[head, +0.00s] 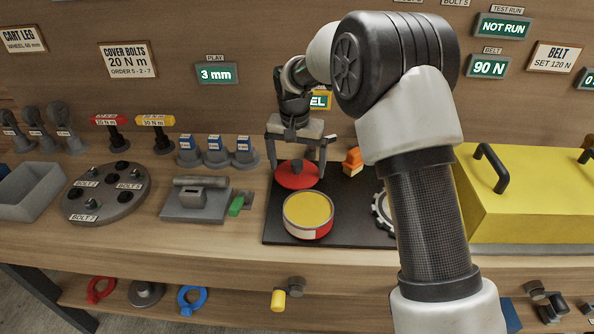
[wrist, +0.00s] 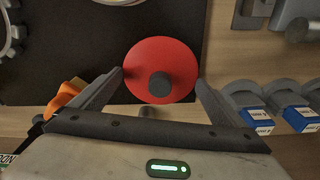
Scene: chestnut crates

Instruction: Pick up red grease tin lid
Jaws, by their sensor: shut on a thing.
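The red grease tin lid (head: 297,175) is a round disc behind the open grease tin. It also shows in the wrist view (wrist: 178,60), with a dark knob at its middle. My gripper (head: 296,168) points down from above, with one finger on each side of the lid. In the wrist view my gripper (wrist: 160,78) has its fingertips at the lid's opposite edges, shut on it. I cannot tell whether the lid rests on the black mat or is slightly raised. The red and white tin (head: 308,230) stands upright, with yellow grease showing inside.
The black mat (head: 275,236) lies under the tin. An orange object (head: 353,160) and a toothed ring (head: 382,212) are to the right. Blue-labelled grey stands (head: 215,153) are at the left back. A yellow box (head: 525,200) fills the right side.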

